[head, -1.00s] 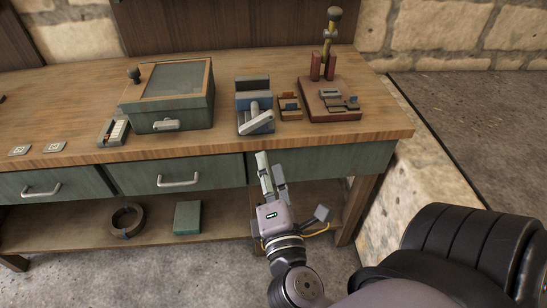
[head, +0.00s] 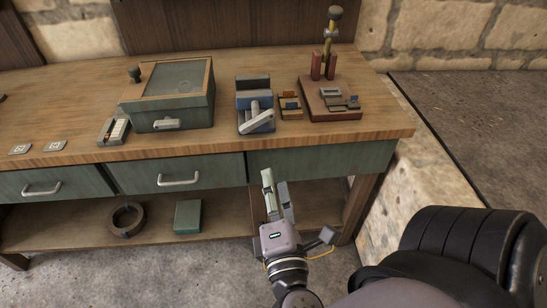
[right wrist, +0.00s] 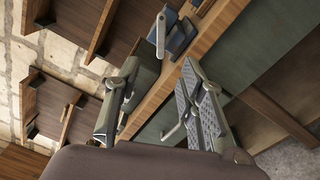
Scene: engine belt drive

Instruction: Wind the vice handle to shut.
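The vice (head: 253,94) is a small blue and grey block standing near the front edge of the workbench. Its pale grey handle (head: 258,121) is on the front, slanting up to the right. A gap shows between the grey jaws from above. In the right wrist view the handle (right wrist: 160,35) and part of the vice (right wrist: 181,38) lie beyond the fingertips. My right gripper (head: 275,182) is in front of the bench, below the top's edge and below the vice. Its fingers are apart with nothing between them, not touching the handle. My left gripper is out of view.
A green box with a glass lid (head: 172,98) stands left of the vice. A small wooden holder (head: 290,106) and a red-brown stand (head: 330,112) stand right of it. The bench front (head: 205,147) and drawer handles (head: 178,180) are near my right gripper.

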